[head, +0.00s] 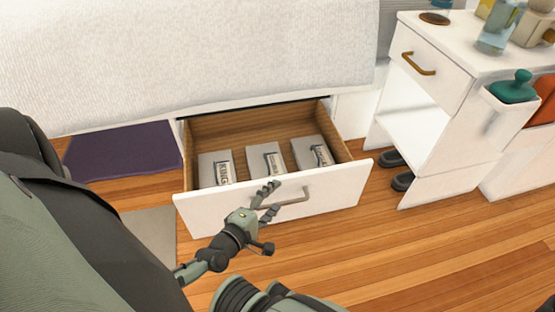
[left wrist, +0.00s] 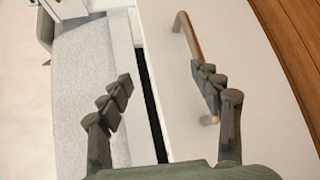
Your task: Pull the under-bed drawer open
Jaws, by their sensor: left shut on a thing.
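The under-bed drawer (head: 340,188) stands pulled out from under the bed, its wooden inside showing. Its white front carries a bar handle (head: 295,199), also visible in the left wrist view (left wrist: 188,35). The exact contact is partly hidden. My right gripper is not in view.
Three pale boxes (head: 266,159) lie in the drawer. A purple mat (head: 120,152) lies at left. The wooden floor (head: 400,250) before the drawer is clear at right.

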